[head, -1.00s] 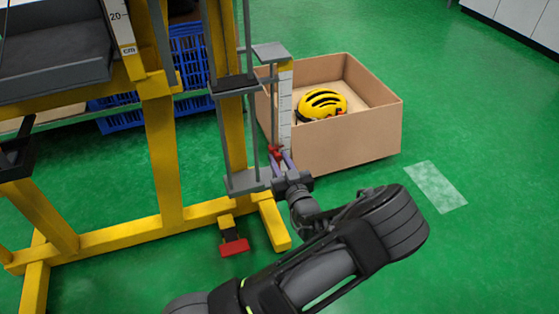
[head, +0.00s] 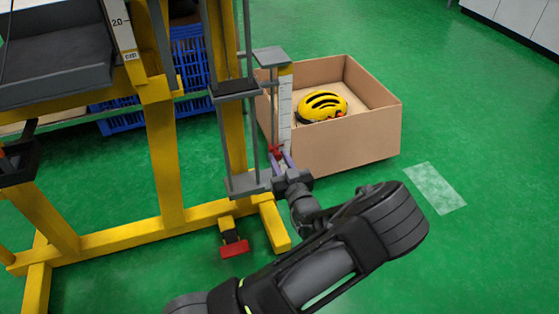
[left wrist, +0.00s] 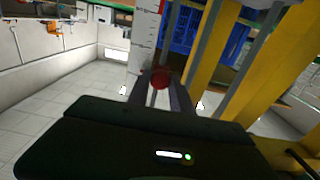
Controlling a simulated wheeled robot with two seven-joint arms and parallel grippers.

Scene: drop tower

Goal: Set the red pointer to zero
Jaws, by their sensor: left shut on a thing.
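The red pointer (head: 276,151) sits low on a thin vertical rod beside a white scale (head: 285,105) on the yellow frame. My left gripper (head: 282,158) is at the pointer, its fingers shut on it. In the left wrist view the pointer's round red knob (left wrist: 160,79) shows between the two fingertips (left wrist: 158,88). The white scale (left wrist: 146,40) rises behind and above it, with a red mark near its top edge. The scale's figures are too small to read. My right gripper is not in view.
The yellow frame (head: 165,165) stands at the left, with a grey lower plate (head: 247,184) close to my gripper. A red pedal (head: 234,249) is near the floor. A cardboard box (head: 345,145) with a yellow helmet (head: 323,106) stands behind.

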